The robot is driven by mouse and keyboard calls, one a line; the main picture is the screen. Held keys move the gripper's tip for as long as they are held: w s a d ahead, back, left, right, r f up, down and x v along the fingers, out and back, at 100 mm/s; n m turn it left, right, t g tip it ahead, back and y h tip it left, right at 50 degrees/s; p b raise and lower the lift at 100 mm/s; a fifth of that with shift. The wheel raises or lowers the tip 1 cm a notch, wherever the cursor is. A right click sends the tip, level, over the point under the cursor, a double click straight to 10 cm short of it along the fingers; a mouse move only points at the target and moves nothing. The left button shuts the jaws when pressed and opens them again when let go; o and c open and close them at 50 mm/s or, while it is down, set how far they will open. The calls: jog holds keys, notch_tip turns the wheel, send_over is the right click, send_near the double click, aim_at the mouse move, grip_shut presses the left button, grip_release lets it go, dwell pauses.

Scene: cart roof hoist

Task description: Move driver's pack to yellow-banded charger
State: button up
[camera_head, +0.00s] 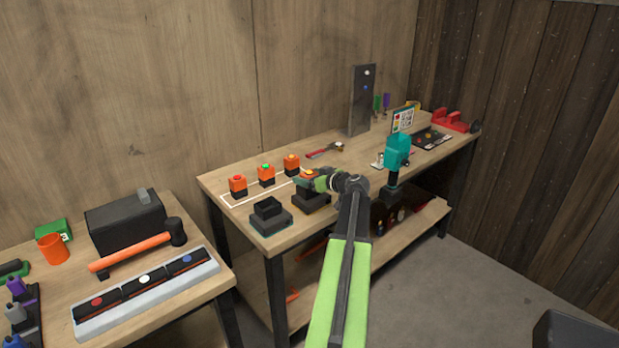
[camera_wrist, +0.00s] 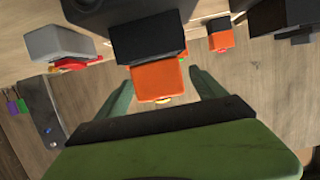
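My gripper (camera_head: 318,179) is over the bench, beside an orange-and-black pack (camera_wrist: 158,82). In the wrist view its green fingers are apart, one on each side of the pack, with gaps showing. The pack has a light-coloured spot on its orange end. It is at the dark right-hand charger (camera_head: 311,199); whether it is seated or just above, I cannot tell. The left-hand charger (camera_head: 270,219) is empty, with a teal edge. No yellow band is clear on either.
Three orange packs (camera_head: 266,175) stand in a white outline (camera_head: 229,203) behind the chargers. A red-handled hammer (camera_head: 325,150) and a tall dark panel (camera_head: 361,100) are farther back. The left bench holds an orange-handled mallet (camera_head: 135,250) and a grey tray (camera_head: 150,290).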

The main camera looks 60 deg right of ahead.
jog(key=p+v, duration=0.5)
jog(key=v, duration=1.2)
jog(key=shift+s, duration=0.25)
